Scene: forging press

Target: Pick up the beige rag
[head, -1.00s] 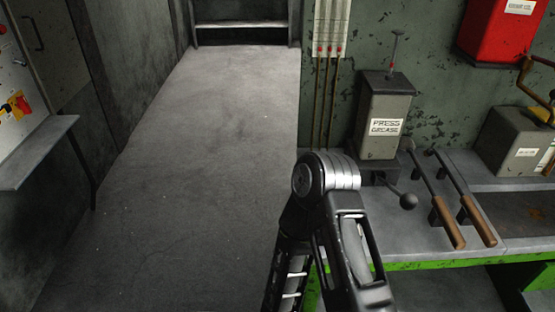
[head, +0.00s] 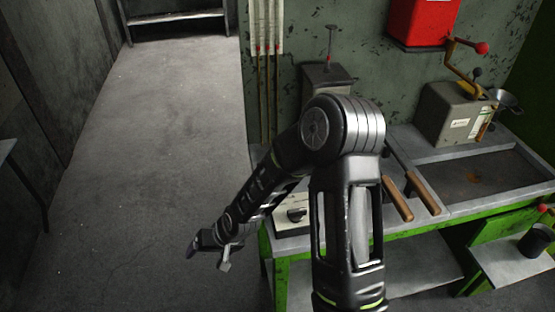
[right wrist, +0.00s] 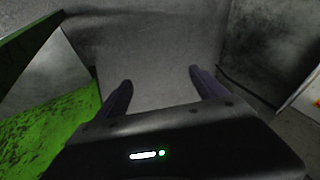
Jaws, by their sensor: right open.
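I see no beige rag in either view. My right gripper (head: 206,256) hangs over the bare floor just left of the green bench in the head view. In the right wrist view its two fingers (right wrist: 160,80) are spread apart with nothing between them. Only grey floor shows beyond the fingertips. My right arm hides part of the bench and wall behind it. My left gripper is not in view.
The green-framed bench (head: 430,242) stands at the right. It carries two wooden-handled tools (head: 398,200), a grey crank machine (head: 452,115) and a dial box (head: 292,214). A black cup (head: 535,240) stands at the far right. The floor (head: 150,150) at left is clear.

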